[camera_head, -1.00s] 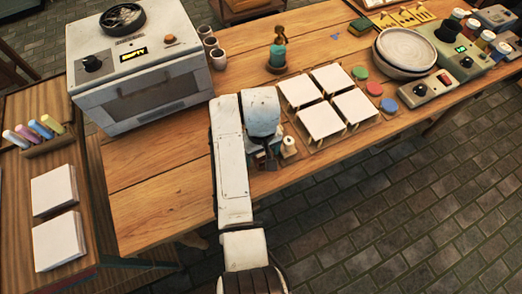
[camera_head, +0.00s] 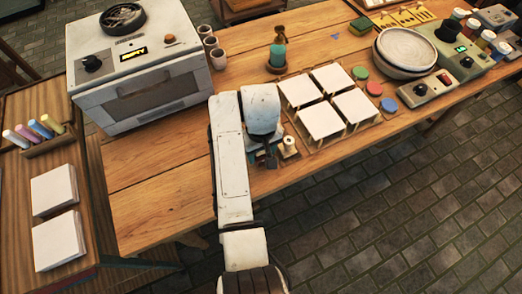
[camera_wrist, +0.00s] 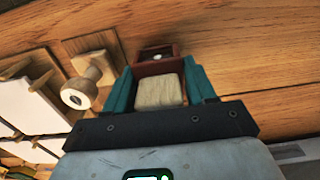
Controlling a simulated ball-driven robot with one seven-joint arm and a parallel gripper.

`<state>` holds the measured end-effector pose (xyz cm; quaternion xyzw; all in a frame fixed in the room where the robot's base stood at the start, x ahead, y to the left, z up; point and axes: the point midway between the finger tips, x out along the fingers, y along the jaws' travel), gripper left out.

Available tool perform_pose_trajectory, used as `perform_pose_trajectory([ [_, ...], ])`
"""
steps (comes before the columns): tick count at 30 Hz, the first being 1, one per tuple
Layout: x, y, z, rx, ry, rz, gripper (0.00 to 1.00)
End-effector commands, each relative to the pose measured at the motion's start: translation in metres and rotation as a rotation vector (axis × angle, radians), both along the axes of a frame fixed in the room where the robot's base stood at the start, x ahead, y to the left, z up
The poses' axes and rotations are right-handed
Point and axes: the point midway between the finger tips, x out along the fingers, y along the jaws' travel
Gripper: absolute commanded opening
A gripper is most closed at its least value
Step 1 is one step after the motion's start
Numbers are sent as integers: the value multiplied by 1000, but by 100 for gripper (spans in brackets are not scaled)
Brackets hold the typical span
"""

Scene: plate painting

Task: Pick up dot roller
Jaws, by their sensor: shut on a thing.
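My gripper (camera_wrist: 160,88) has two teal fingers and is shut on a tool with a pale, wood-coloured block (camera_wrist: 159,92), which seems to be the dot roller. A dark red holder (camera_wrist: 158,54) with a small light spot shows just beyond the block; I cannot tell if it is part of the tool. In the head view my gripper (camera_head: 264,157) is low over the table's front edge, and the tool is mostly hidden by my arm. A pale spool-shaped tool (camera_wrist: 80,93) on a small wooden stand is beside the left finger; it also shows in the head view (camera_head: 289,146).
White square plates (camera_head: 333,77) on wooden supports lie right of my gripper, with coloured discs (camera_head: 361,73) beyond. A grey kiln (camera_head: 138,75) stands left at the back. A bottle on a round base (camera_head: 277,57) stands behind. The wooden table (camera_head: 160,180) is clear left of my arm.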

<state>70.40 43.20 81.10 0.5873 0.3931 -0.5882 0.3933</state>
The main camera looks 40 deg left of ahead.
Motion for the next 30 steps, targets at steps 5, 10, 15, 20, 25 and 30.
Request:
perform_pose_trajectory([
  [5, 0, 1, 28, 5, -4, 0, 23],
  [10, -28, -4, 58, 3, -5, 2, 23],
  [15, -60, -9, 96, 0, 0, 4, 23],
  [20, -87, -14, 108, -1, 0, 3, 23],
  [25, -113, -18, 117, 0, -1, 3, 23],
  [30, -129, -21, 122, 1, -1, 0, 23],
])
